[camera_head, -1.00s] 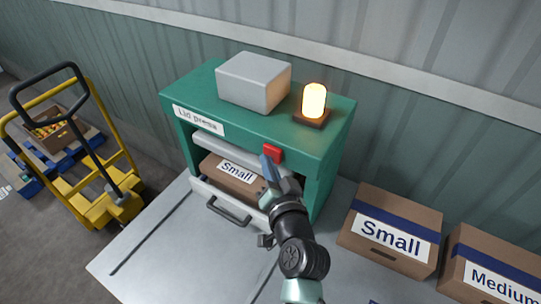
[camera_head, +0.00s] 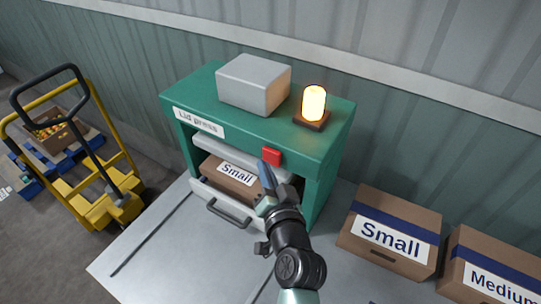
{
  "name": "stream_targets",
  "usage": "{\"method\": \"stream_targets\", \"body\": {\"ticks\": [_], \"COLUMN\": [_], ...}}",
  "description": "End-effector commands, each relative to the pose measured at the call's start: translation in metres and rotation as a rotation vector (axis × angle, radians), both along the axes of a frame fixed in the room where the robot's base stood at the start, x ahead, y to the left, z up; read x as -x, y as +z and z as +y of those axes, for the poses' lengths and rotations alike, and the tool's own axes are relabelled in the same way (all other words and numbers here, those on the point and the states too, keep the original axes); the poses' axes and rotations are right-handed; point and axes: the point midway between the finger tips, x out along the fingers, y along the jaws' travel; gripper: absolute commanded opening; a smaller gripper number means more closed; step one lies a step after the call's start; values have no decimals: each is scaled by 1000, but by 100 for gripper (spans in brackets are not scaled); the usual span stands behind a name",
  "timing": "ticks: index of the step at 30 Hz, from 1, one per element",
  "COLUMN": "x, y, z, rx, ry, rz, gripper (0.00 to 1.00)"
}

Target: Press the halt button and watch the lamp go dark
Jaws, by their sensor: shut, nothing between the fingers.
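The green lid press (camera_head: 320,147) stands on the grey table, with a grey box on top. The red halt button (camera_head: 271,157) is on its front, below the top edge. The lamp (camera_head: 313,103) on top glows bright yellow-orange. My gripper (camera_head: 264,167) is shut and empty, its tips just in front of and slightly left of the button. From this view I cannot tell whether the tips touch the button. A carton labelled "Small" (camera_head: 225,179) sits inside the press, partly hidden by my gripper.
Cartons labelled "Small" (camera_head: 411,214) and "Medium" (camera_head: 465,249) stand on the right. The grey table (camera_head: 170,250) is clear at front left.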

Motion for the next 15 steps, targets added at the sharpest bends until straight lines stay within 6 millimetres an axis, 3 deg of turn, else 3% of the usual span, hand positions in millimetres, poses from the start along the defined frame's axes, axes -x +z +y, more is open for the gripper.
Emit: {"method": "stream_targets", "body": {"ticks": [11,15], "x": [3,12], "y": [0,1], "z": [3,10], "rx": [0,0], "ry": [1,2], "rz": [1,3], "gripper": [0,0]}}
